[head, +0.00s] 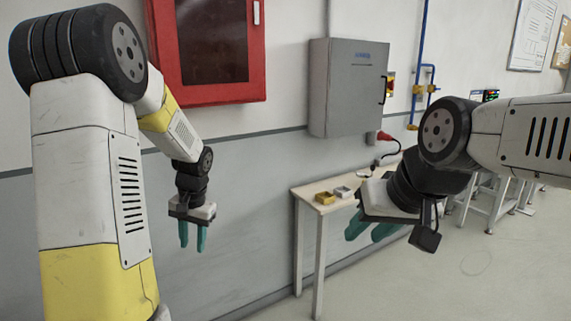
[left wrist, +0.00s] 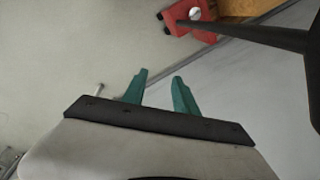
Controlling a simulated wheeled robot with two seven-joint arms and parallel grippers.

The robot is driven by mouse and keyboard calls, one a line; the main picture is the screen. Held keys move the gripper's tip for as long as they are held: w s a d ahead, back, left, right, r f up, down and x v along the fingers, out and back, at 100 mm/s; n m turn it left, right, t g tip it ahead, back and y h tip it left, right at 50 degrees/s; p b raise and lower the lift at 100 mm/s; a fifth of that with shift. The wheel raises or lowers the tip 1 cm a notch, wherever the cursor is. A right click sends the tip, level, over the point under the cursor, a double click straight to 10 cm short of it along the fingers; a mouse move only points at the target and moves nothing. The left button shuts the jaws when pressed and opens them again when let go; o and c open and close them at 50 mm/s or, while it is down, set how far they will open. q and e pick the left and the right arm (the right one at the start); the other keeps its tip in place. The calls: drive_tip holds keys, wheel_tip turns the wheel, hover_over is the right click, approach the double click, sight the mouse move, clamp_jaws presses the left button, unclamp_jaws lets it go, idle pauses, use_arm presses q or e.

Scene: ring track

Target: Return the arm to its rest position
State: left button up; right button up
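My left gripper (head: 192,250) hangs in front of the grey lower wall, its teal fingers pointing down. The left wrist view also shows its fingers (left wrist: 160,78), apart with nothing between them. My right gripper (head: 366,236) is in front of the small table, on the right side of the head view. Its teal fingers point down and to the left, with a gap between them and nothing seen held.
A wooden table (head: 318,186) by the wall carries a yellow tray (head: 325,198) and a grey tray (head: 343,192). A red cabinet (head: 258,85) and a grey box (head: 346,88) hang on the wall. Open floor (head: 475,265) lies at right. A red object (left wrist: 188,19) shows in the left wrist view.

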use_arm(q)
drive_tip(key=s+d+r+t+h, duration=0.2)
drive_tip(key=s+d+r, duration=0.3)
drive_tip(key=s+r, duration=0.3)
drive_tip(key=s+d+r+n+t+h, duration=0.1)
drive_tip(key=s+d+r+t+h, duration=0.1)
drive_tip(key=s+d+r, duration=0.4)
drive_tip(key=s+r+t, duration=0.1)
drive_tip(key=s+r, duration=0.2)
drive_tip(key=s, duration=0.2)
drive_tip(key=shift+s+r+n+t, duration=0.2)
drive_tip(key=shift+s+n+t, duration=0.1)
drive_tip(key=shift+s, duration=0.1)
drive_tip(key=shift+a, duration=0.1)
